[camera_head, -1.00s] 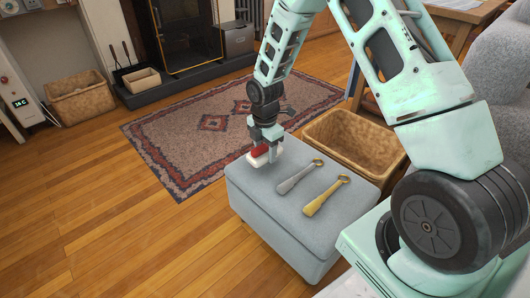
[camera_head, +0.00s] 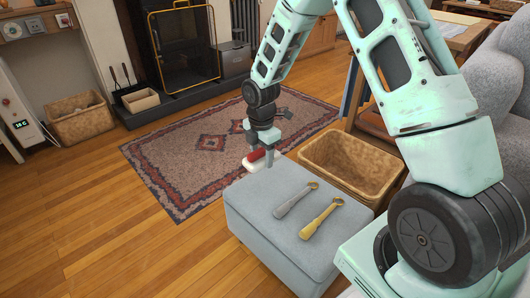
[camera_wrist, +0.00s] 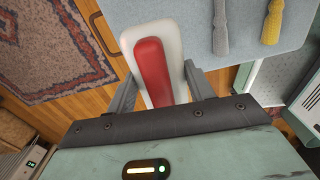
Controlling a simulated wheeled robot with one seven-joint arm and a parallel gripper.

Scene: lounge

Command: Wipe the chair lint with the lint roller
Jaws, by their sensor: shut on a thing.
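My gripper (camera_head: 260,156) is shut on a white block with a red top (camera_wrist: 152,72), which may be the lint roller. In the wrist view it lies between the two fingers, its far end overlapping the edge of a blue-grey padded stool (camera_head: 250,210). In the head view the block is at the stool's far left corner; I cannot tell whether it touches the top. A grey-handled tool (camera_head: 292,202) and a yellow one (camera_head: 319,222) lie side by side on the stool. I can make out no lint on it.
A wicker basket (camera_head: 382,165) stands just behind and right of the stool. A patterned rug (camera_head: 180,165) lies beyond it. A grey armchair (camera_head: 502,80) is at the right. The wooden floor (camera_head: 110,230) at the left is clear.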

